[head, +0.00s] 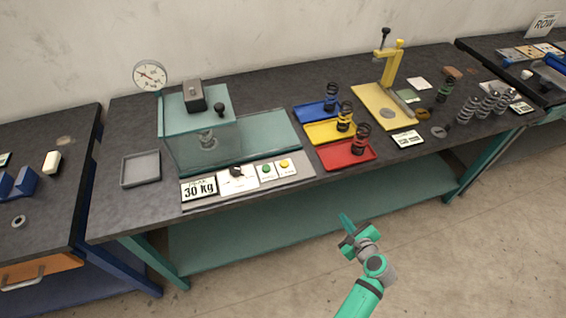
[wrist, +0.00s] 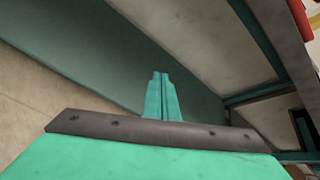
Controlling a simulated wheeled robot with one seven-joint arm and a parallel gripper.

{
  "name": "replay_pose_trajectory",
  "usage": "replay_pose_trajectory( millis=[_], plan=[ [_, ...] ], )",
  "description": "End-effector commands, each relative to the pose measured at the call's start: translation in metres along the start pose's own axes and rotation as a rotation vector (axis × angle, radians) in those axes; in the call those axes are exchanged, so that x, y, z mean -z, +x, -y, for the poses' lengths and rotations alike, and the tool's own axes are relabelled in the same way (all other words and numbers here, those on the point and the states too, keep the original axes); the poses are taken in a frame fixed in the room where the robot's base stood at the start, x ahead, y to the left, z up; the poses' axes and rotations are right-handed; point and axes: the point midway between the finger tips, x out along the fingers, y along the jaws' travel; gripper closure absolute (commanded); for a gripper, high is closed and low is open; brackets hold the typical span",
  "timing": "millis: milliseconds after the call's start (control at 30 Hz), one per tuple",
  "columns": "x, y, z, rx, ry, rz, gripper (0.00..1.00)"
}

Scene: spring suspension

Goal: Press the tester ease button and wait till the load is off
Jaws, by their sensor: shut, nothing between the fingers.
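The spring tester (head: 170,137) stands on the left part of the dark bench, with a glass-like box, a spring inside and a dark weight block on top. The button labels are too small to read, so I cannot tell which one is ease. A round dial gauge (head: 150,75) stands behind the box. My gripper (head: 346,220) is in front of the bench, apart from the panel. In the wrist view its fingers (wrist: 160,95) are together and empty.
Blue, yellow and red trays (head: 346,153) with springs lie right of the tester. A yellow press (head: 388,75) and loose springs stand farther right. A grey tray (head: 140,168) lies at the left. The bench's front edge and lower shelf (head: 290,215) lie beside my gripper.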

Motion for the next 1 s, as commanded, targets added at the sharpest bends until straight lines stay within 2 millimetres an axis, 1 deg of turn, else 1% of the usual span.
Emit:
replay_pose_trajectory(
  millis=[33, 67, 100, 200, 300, 400, 533, 600, 667, 700, 767, 967, 1000],
  plan=[
    [-0.007, 0.001, 0.030, -0.001, 0.074, 0.036, 1.00],
    [-0.012, 0.002, 0.043, -0.008, 0.119, 0.057, 1.00],
    [-0.018, 0.000, 0.061, -0.018, 0.178, 0.086, 1.00],
    [-0.033, -0.005, 0.101, -0.049, 0.303, 0.153, 1.00],
    [-0.048, -0.014, 0.133, -0.079, 0.394, 0.209, 1.00],
    [-0.060, -0.022, 0.158, -0.107, 0.462, 0.252, 1.00],
    [-0.075, -0.035, 0.186, -0.142, 0.528, 0.299, 1.00],
    [-0.087, -0.040, 0.198, -0.166, 0.547, 0.319, 1.00],
    [-0.103, -0.041, 0.202, -0.195, 0.535, 0.319, 1.00],
    [-0.115, -0.038, 0.200, -0.216, 0.514, 0.310, 1.00],
    [-0.131, -0.034, 0.194, -0.239, 0.473, 0.291, 1.00],
    [-0.194, -0.019, 0.167, -0.312, 0.295, 0.212, 1.00],
    [-0.210, -0.017, 0.159, -0.329, 0.248, 0.192, 1.00]
  ],
)
